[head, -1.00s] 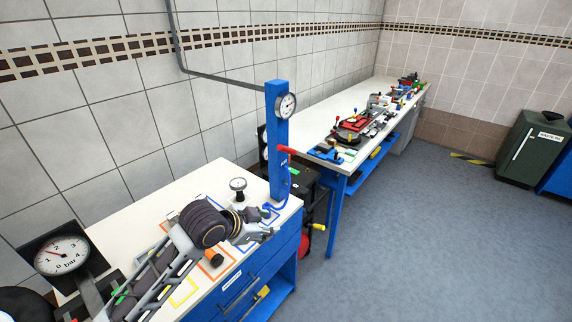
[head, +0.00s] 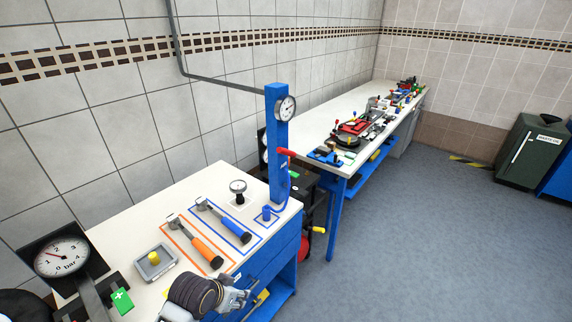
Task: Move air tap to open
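The air tap's red handle (head: 285,152) sits on the side of the blue post (head: 277,180), sticking out sideways and roughly level. A round gauge (head: 286,108) is mounted above it, and a blue hose (head: 289,190) runs down from the post. My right gripper is not in view.
A large gauge (head: 62,256) stands at left. A second bench (head: 300,118) stands behind the post.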

